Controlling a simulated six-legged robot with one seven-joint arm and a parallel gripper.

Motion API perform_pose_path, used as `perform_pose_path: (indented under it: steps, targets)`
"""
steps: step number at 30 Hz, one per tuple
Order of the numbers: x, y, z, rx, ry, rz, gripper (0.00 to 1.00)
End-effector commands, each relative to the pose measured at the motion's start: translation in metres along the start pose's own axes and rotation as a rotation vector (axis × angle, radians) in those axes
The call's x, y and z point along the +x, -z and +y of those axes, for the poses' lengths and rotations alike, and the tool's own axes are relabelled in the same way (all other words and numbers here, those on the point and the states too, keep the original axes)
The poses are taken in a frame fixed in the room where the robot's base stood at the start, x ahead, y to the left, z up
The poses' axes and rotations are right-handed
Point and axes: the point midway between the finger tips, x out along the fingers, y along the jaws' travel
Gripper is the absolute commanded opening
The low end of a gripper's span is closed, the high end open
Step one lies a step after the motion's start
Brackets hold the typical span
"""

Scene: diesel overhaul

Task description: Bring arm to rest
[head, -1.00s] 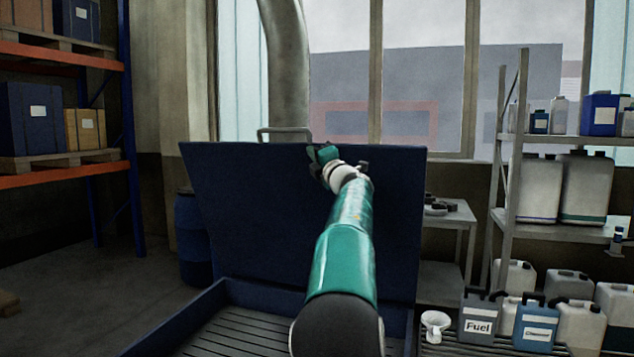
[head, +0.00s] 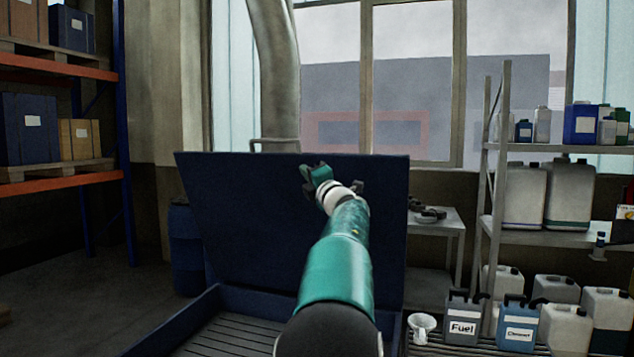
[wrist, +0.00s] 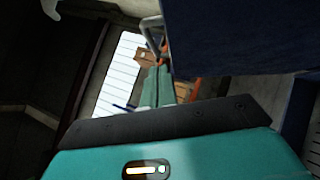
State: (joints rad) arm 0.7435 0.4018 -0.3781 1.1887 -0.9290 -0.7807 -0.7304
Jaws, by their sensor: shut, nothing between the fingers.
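My arm reaches forward and up from the bottom of the head view. My gripper (head: 313,181) is at its far end, in front of the raised dark blue lid (head: 245,215) of a blue bin. The small fingers look closed with nothing held. In the wrist view the teal gripper body (wrist: 180,155) fills the bottom.
The open blue bin has a slatted base (head: 235,338). A shelf at right carries jugs (head: 569,195); a fuel can (head: 463,318), a cleaner can (head: 518,325) and a white funnel (head: 421,327) stand below. Pallet racking (head: 62,183) is at left. A small table (head: 440,225) stands behind.

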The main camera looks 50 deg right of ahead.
Motion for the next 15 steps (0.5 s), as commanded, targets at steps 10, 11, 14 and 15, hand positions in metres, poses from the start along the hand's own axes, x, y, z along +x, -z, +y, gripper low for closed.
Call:
perform_pose_path:
  steps: [10,11,14,15]
  targets:
    - [-0.048,0.0,0.003,0.001,0.003,0.0,0.0]
    - [-0.049,0.0,0.004,0.001,0.002,0.0,0.0]
    - [-0.052,0.0,0.004,0.001,0.002,0.001,0.0]
    - [-0.052,0.0,0.004,0.001,0.002,0.001,0.0]
